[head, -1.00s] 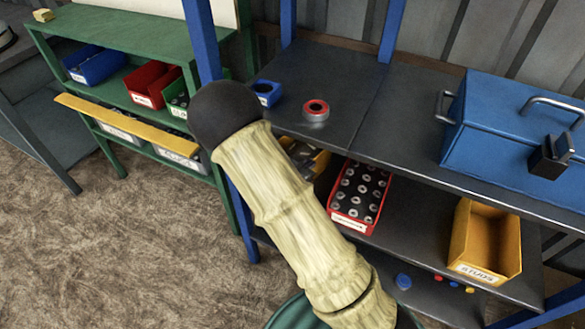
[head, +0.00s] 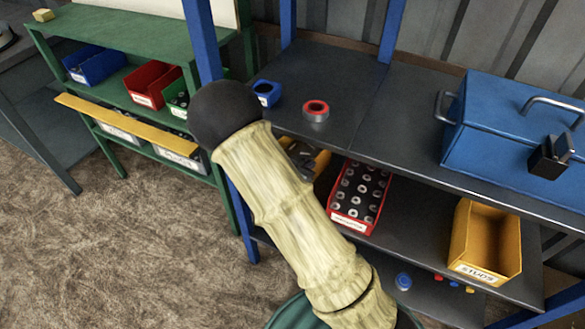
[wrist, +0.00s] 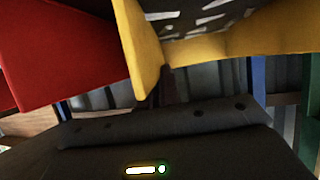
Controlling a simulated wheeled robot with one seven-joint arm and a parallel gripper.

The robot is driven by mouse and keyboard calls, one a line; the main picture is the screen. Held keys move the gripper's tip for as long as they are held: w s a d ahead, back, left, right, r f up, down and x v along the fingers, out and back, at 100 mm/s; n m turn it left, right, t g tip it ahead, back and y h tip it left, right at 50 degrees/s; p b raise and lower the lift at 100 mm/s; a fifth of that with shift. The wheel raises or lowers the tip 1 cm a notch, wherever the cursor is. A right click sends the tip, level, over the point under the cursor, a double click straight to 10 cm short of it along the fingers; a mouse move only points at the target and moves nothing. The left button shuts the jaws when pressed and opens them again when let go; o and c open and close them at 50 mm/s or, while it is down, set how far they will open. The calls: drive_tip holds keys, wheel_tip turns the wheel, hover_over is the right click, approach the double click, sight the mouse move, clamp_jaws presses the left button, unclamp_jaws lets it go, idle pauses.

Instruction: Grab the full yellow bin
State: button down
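The full yellow bin (head: 322,163) stands on the lower shelf of the dark rack, left of a red bin. Grey metal parts show inside it. My pale arm hides much of it in the head view. In the wrist view the yellow bin (wrist: 225,48) looms close at the top, with its parts partly visible. My gripper (wrist: 165,125) shows as a dark body with lights across the bottom of the wrist view, close to the bin. Its fingers cannot be made out, and I see no clear contact. A second yellow bin labelled STUDS (head: 487,240) looks empty.
The red bin (head: 358,195) holds several round parts and also shows at left in the wrist view (wrist: 60,55). A blue toolbox (head: 500,125), a red-topped roll (head: 315,110) and a small blue bin (head: 267,93) sit above. A green rack (head: 130,45) stands left.

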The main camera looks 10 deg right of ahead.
drive_tip(key=shift+r, duration=0.15)
drive_tip(key=shift+r+p, duration=0.5)
drive_tip(key=shift+r, duration=0.95)
drive_tip(key=shift+a+r, duration=0.15)
drive_tip(key=shift+r, duration=0.15)
drive_tip(key=s+a+p, duration=0.1)
drive_tip(key=s+a, duration=1.1)
drive_tip(key=a, duration=0.1)
drive_tip(key=shift+p, duration=0.4)
drive_tip(key=shift+f, duration=0.1)
